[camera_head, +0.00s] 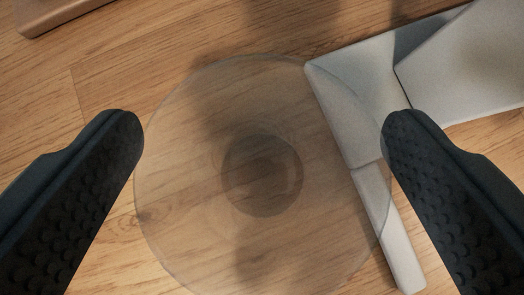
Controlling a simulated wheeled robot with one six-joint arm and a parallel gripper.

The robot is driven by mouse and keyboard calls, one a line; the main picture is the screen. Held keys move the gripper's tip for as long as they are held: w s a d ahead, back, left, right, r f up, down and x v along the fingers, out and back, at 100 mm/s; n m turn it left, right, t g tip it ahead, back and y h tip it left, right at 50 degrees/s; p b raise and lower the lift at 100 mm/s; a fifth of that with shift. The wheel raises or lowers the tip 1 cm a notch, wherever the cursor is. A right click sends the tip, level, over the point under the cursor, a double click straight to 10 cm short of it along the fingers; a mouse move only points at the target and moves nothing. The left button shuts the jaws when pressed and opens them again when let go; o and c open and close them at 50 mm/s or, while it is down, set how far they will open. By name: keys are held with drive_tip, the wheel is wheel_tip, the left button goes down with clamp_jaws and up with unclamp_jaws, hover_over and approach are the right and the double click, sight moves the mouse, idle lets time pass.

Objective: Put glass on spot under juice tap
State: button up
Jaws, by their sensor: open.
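A clear round glass (185,150) is in the middle of the view, seen from above, with a darker round base at its centre. It is on or just over the wooden surface; I cannot tell which. My gripper (262,130) is open, with one dark finger at the left of the glass and the other at its right. The fingertips lie near or over the rim, and I cannot tell whether they touch it. The juice tap and the spot under it are not recognisable here.
A pale grey angular object (355,85) stands at the upper right, and part of it shows through the glass's right side. A brown wooden edge (60,12) is at the top left corner. The wooden surface (120,75) is bare at the left.

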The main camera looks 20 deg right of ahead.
drive_tip(key=v, duration=1)
